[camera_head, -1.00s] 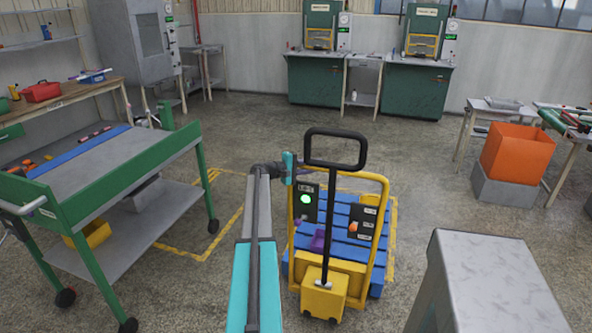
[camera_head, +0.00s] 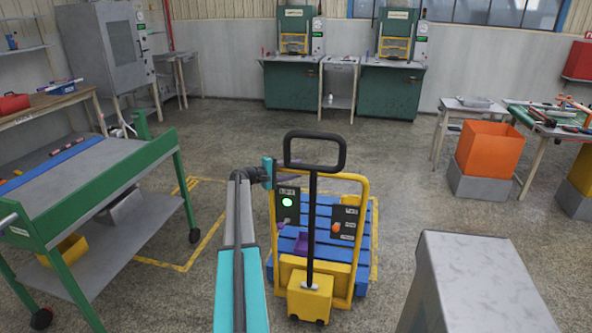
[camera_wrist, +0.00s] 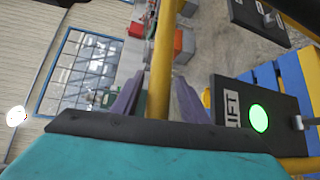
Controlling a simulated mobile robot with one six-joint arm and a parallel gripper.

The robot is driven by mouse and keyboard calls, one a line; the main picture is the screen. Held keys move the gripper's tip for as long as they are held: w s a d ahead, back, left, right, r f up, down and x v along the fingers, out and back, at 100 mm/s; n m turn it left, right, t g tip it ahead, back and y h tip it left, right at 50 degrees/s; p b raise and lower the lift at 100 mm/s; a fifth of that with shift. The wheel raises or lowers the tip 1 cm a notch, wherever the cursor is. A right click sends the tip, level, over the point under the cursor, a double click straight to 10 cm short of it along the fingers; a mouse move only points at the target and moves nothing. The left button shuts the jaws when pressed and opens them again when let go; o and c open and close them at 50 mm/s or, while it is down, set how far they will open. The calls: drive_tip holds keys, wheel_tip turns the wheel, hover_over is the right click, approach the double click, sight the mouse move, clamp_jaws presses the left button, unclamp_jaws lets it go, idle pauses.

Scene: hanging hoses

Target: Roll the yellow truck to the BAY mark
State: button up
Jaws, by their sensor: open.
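The yellow truck (camera_head: 309,297) stands upright in the middle of the head view, with a tall black handle and a green-lit panel (camera_head: 287,203). Yellow floor lines (camera_head: 183,267) show left of it and along its right side; no BAY lettering is readable. My gripper (camera_head: 266,172) is at the upper left of the truck's frame. In the wrist view my gripper (camera_wrist: 158,98) is open, its purple-grey fingers either side of a yellow post (camera_wrist: 161,70). Whether they touch the post cannot be told. The LIFT panel (camera_wrist: 259,117) is just right of them.
A blue pallet (camera_head: 357,243) with a purple item (camera_head: 302,243) sits at the truck. A green-framed cart (camera_head: 110,195) stands close on the left. An orange bin (camera_head: 490,148) stands at the right. The floor behind the truck is open up to the green machines (camera_head: 390,93).

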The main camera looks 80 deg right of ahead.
drive_tip(key=b+v, duration=0.2)
drive_tip(key=v, duration=1.1)
drive_tip(key=shift+a, duration=0.2)
drive_tip(key=shift+w, duration=0.1)
